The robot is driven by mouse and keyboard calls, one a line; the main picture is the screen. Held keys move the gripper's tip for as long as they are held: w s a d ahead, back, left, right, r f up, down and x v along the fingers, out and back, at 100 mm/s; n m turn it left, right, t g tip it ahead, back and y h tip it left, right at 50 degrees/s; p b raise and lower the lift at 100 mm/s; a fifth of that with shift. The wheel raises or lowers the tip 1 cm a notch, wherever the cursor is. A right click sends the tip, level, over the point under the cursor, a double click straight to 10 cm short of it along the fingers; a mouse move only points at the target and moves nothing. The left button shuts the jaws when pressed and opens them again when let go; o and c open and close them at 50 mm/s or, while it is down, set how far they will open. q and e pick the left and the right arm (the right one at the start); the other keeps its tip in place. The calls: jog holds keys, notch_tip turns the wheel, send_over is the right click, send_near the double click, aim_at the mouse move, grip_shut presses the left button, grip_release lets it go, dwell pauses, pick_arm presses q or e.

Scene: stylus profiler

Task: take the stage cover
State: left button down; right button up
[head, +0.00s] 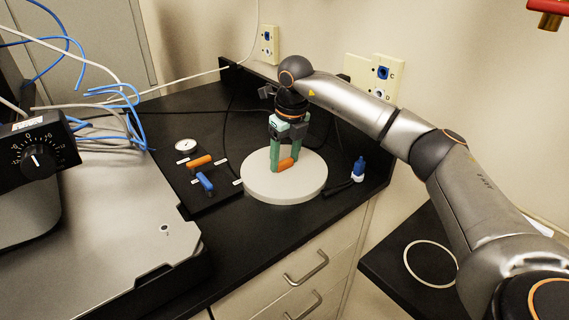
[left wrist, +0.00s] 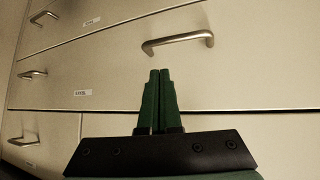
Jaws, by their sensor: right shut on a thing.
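The stage cover (head: 258,188) appears to be the pale round disc at the counter's right side, with an orange handle (head: 286,165) on top. My right gripper (head: 285,164) points straight down over it, its green fingers shut on the orange handle. The disc is level; I cannot tell whether it touches the counter or is slightly above it. My left gripper (left wrist: 158,75) shows in the left wrist view, its green fingers together with nothing visible between them, facing drawer fronts.
Left of the disc, a black plate (head: 218,200) holds an orange-handled piece (head: 200,161), a blue-handled piece (head: 204,182) and a round dial (head: 186,146). A blue-and-white bottle (head: 358,169) stands close right. A lower dark surface with a pale ring (head: 431,263) lies at right.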

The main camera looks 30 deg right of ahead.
aim_at(284, 161)
jog(key=shift+r, duration=0.2)
jog(key=shift+r, duration=0.25)
notch_tip(284, 161, up, 2)
jog(key=shift+w+r, duration=0.1)
jog(key=shift+r, duration=0.1)
jog(key=s+a+r, duration=0.8)
jog(key=s+r, duration=0.1)
jog(key=s, duration=0.2)
jog(key=shift+s+a+r, duration=0.15)
jog(key=shift+a+r, duration=0.1)
jog(key=shift+r, duration=0.15)
